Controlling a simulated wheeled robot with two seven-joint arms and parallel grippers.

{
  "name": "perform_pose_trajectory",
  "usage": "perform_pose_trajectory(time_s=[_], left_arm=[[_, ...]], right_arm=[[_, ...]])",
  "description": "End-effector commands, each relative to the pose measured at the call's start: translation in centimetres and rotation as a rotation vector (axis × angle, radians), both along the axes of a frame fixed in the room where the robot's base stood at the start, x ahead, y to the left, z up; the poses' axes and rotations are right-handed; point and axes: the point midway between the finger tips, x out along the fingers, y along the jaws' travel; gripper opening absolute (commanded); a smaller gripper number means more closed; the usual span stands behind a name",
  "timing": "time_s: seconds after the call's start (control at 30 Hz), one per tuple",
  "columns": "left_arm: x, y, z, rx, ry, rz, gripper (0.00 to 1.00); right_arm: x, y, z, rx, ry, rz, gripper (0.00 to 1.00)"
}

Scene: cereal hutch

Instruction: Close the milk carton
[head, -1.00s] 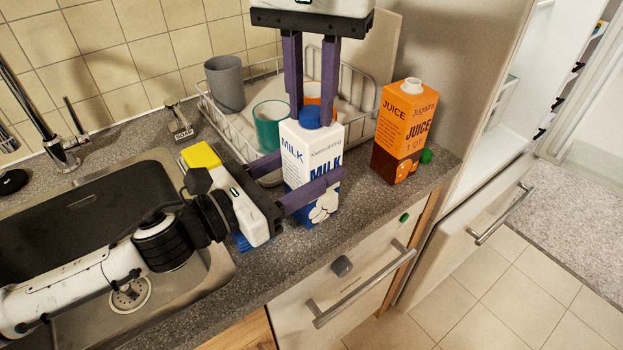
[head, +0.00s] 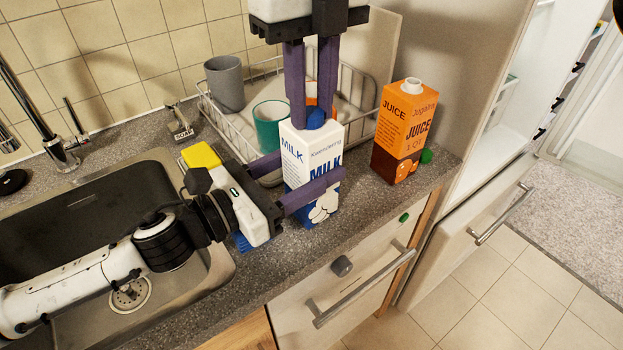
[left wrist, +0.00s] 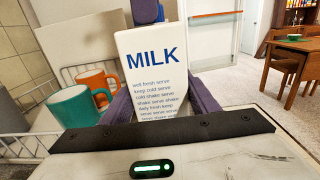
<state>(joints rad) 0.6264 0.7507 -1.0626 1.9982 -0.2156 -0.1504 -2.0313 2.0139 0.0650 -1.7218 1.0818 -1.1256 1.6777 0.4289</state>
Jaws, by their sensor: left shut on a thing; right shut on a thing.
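The white and blue milk carton (head: 312,172) stands upright on the counter; its front also shows in the left wrist view (left wrist: 155,70). My left gripper (head: 312,182) is shut on the carton's body, one finger on each side. The blue cap (head: 315,119) is at the top of the carton. My right gripper (head: 312,112) comes down from above and is shut on the cap, its fingers partly covering it. I cannot tell how far the cap is screwed on.
An orange juice carton (head: 404,130) without a cap stands to the right, a green cap (head: 427,156) beside it. A dish rack (head: 213,122) with a grey cup (head: 225,84) and teal mug (head: 269,128) is behind. The sink (head: 60,190) lies left.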

Motion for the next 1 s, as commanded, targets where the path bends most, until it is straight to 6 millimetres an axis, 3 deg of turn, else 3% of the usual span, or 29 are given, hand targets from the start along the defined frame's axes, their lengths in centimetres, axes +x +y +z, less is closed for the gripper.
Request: perform_pose_trajectory(time_s=[0.6,0.67,0.8,0.83,0.93,1.0], left_arm=[[-0.08,-0.03,-0.08,0.000,0.001,-0.001,0.00],[-0.08,-0.03,-0.08,0.000,0.001,-0.002,0.00],[-0.08,-0.04,-0.07,0.000,0.001,-0.002,0.00],[-0.08,-0.04,-0.07,0.000,0.001,-0.002,0.00],[-0.09,-0.05,-0.07,0.000,0.001,-0.002,0.00],[-0.08,-0.04,-0.07,0.000,0.001,-0.002,0.00]], right_arm=[[0.11,0.06,-0.06,0.002,-0.003,-1.350,0.00],[0.13,0.05,-0.08,0.002,-0.003,-1.436,0.00],[0.13,0.05,-0.08,0.002,-0.003,-1.421,0.00],[0.13,0.05,-0.07,0.002,-0.003,-1.421,0.28],[0.12,0.05,-0.07,0.002,-0.002,-1.420,0.43],[0.11,0.06,-0.08,0.002,-0.002,-1.419,0.43]])
